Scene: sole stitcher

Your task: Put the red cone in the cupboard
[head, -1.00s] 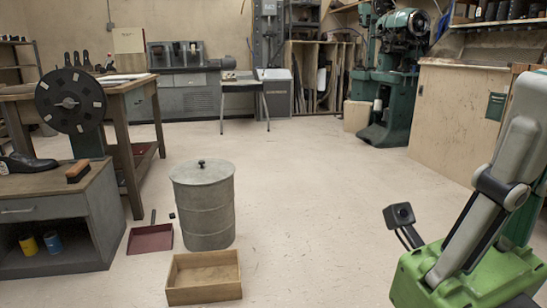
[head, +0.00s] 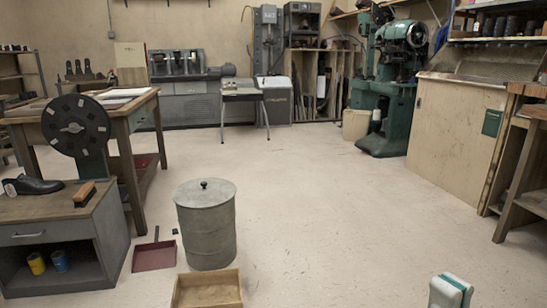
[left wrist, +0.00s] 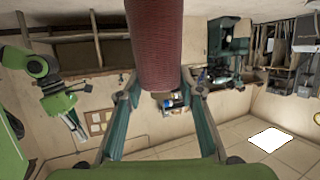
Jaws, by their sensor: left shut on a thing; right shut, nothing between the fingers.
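In the left wrist view, a ribbed dark red cone (left wrist: 155,40) comes down from the top edge between the fingers of my left gripper (left wrist: 161,88). These fingers are shut on it; its far end is outside the picture. The cone and the left gripper do not show in the head view. My right gripper (head: 450,290) shows only its shut, empty fingertips at the bottom right of the head view. A pale plywood cabinet (head: 450,140) stands at the right with its front closed; I cannot tell whether it is the cupboard.
A grey drum (head: 207,230), a wooden tray (head: 210,292) and a red dustpan (head: 154,257) are on the floor ahead. A low grey cabinet (head: 60,232) stands left, before a wooden table (head: 125,130). A green machine (head: 390,90) stands at the back. The middle floor is clear.

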